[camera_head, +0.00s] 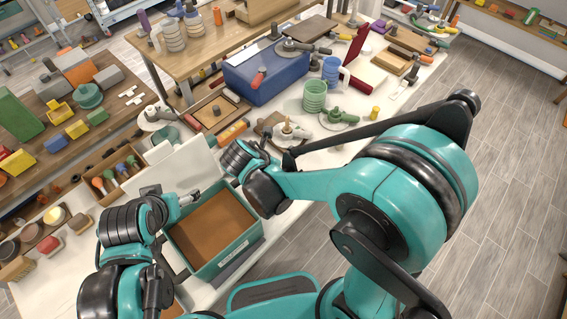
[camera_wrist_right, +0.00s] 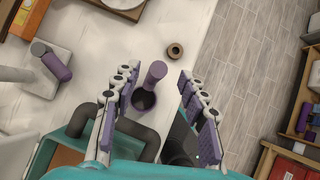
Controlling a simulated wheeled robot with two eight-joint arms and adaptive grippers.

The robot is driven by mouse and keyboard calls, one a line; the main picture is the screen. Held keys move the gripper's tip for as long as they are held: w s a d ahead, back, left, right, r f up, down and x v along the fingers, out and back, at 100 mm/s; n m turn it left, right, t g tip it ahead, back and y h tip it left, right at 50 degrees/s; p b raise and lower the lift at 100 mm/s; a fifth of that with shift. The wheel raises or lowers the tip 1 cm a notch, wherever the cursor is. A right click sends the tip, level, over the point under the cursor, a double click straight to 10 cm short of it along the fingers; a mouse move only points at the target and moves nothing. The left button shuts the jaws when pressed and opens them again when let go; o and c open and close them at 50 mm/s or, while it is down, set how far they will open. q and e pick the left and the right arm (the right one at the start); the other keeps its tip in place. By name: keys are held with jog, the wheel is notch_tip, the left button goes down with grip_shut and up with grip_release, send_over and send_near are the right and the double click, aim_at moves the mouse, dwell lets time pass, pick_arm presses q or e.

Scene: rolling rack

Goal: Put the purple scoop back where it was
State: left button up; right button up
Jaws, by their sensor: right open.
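The purple scoop (camera_wrist_right: 154,75) shows in the right wrist view, its handle tilted up from a dark round cup-like part (camera_wrist_right: 143,99). It lies between the spread fingers of my right gripper (camera_wrist_right: 158,88), which is open; I see no finger closed on it. In the head view my right wrist hides the right fingertips, and I cannot make out the scoop. My left gripper (camera_head: 190,198) is at the left edge of the teal bin (camera_head: 213,264); its fingers are too small to judge.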

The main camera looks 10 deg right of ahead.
jog(key=s+d+r+m+t+y, duration=0.1)
jog(key=s+d+r+m, duration=0.3)
jog(key=m, duration=0.9)
jog(key=s+d+r+m+t+y, duration=0.1)
jog(key=s+d+r+m+y, duration=0.3)
jog(key=m, duration=1)
notch_tip(320, 180, up, 4)
jog(key=shift+s+f+t, duration=0.2)
jog(key=shift+s+t, duration=0.2)
jog(key=shift+s, duration=0.5)
jog(key=shift+d+f, duration=0.1)
notch_tip(320, 180, down, 6)
jog(key=b, duration=0.6)
jog(key=shift+f, duration=0.2)
